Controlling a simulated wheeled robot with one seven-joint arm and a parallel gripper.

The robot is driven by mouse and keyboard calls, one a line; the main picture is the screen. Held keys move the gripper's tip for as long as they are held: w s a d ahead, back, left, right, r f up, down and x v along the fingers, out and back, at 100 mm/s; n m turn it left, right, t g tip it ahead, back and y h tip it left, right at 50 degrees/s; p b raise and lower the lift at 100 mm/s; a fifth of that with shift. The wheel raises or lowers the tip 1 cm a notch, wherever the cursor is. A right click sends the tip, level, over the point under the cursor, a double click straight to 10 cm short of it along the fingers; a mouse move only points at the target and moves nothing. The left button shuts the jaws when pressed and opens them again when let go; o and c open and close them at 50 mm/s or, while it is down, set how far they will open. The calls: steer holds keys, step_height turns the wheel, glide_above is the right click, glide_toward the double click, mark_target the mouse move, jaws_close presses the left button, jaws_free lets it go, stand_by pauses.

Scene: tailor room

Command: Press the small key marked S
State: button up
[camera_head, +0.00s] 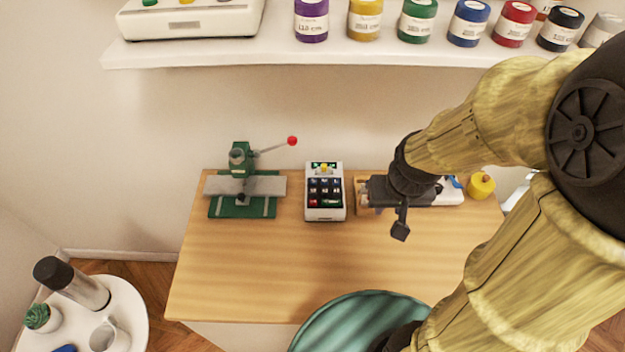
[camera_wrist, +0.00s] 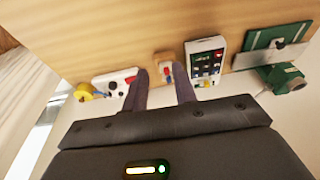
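A small white keypad device (camera_head: 325,214) stands on the wooden table. It has rows of dark keys, a red key and a green key at its lower edge, and coloured parts at the top. The key lettering is too small to read, so I cannot tell which key is S. The keypad device also shows in the wrist view (camera_wrist: 192,46), right of my fingers. My gripper (camera_wrist: 160,70) is open, with an empty gap between its two dark fingers. In the head view its dark body is right of the keypad device, apart from it; its fingertips are unclear there.
A green press with a red-knobbed lever (camera_head: 241,207) stands left of the keypad device. A small wooden stand (camera_wrist: 163,58) and a white device (camera_wrist: 107,82) are on its other side, with a yellow spool (camera_head: 481,186) further right. The front tabletop (camera_head: 260,270) is clear. A shelf (camera_head: 200,53) overhangs the back.

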jaws_close()
stand_by(1.4)
